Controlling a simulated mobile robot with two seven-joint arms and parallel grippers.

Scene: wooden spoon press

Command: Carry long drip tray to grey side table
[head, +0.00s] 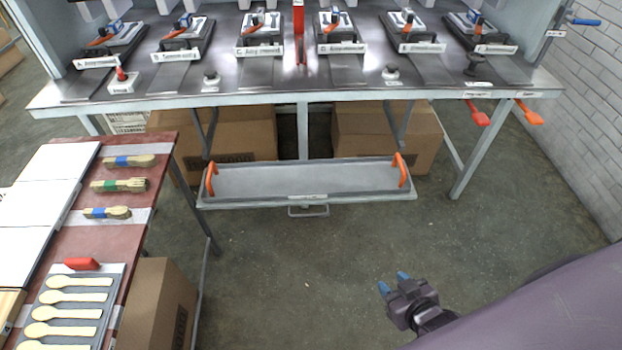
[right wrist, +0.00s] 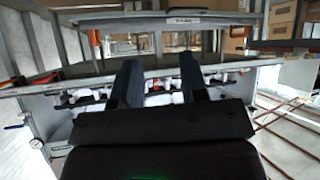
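The long drip tray (head: 300,181) is a shallow grey tray with an upright orange handle at each end. It sits low at the front of the press bench, level and apart from my gripper. My right gripper (head: 394,282) is at the lower right of the head view, to the right of and nearer than the tray. Its two blue-tipped fingers are apart with nothing between them. In the right wrist view the dark fingers (right wrist: 158,85) also stand apart and empty. My left gripper is not in view. I cannot make out a grey side table.
The press bench (head: 360,92) carries several presses in a row. Cardboard boxes (head: 385,132) stand under it. A reddish-brown table (head: 125,218) at the left holds brushes and wooden spoons. The middle floor is clear.

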